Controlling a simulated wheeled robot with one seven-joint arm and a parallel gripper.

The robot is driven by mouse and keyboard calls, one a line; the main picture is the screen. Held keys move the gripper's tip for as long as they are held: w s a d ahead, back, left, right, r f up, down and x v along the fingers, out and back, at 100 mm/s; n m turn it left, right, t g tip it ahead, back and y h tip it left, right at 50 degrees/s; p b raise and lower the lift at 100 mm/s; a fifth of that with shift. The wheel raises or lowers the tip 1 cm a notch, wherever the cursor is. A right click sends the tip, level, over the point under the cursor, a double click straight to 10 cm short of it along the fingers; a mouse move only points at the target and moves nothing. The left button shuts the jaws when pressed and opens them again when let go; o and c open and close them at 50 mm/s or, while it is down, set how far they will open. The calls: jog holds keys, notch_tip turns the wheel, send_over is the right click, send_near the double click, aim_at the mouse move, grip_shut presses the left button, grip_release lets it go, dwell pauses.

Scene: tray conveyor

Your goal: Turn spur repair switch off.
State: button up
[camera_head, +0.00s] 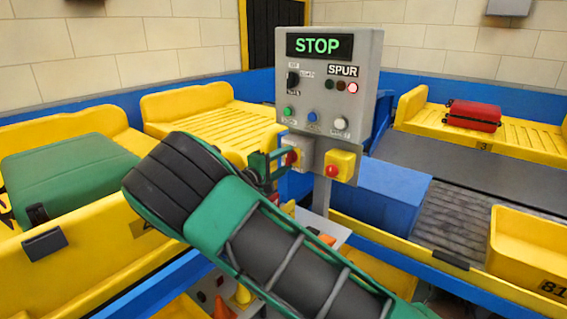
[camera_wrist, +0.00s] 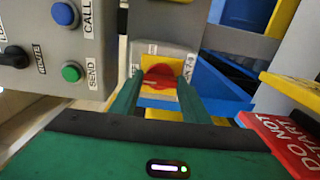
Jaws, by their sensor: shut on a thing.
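The repair switch is a red knob (camera_wrist: 163,76) on a yellow plate, on the front of a small grey box (camera_wrist: 160,55) below the control panel.
The grey control panel (camera_head: 330,100) displays STOP in green, and a red lamp (camera_head: 352,88) is lit. A yellow box with a red button (camera_head: 339,165) sits close right of the switch. A red DO NOT START sign (camera_wrist: 285,143) is at right in the wrist view.

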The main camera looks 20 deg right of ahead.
jog(key=shift+w+a+f, duration=0.1)
jog(key=shift+a+f, duration=0.05)
jog(key=shift+a, duration=0.05)
jog(key=o, duration=1)
jog(key=shift+o, duration=0.2)
jog(key=shift+d, duration=0.1)
jog(key=v, duration=1)
jog(key=shift+s+a, duration=0.2)
jog(key=shift+a, duration=0.1)
jog(key=shift+s, duration=0.1)
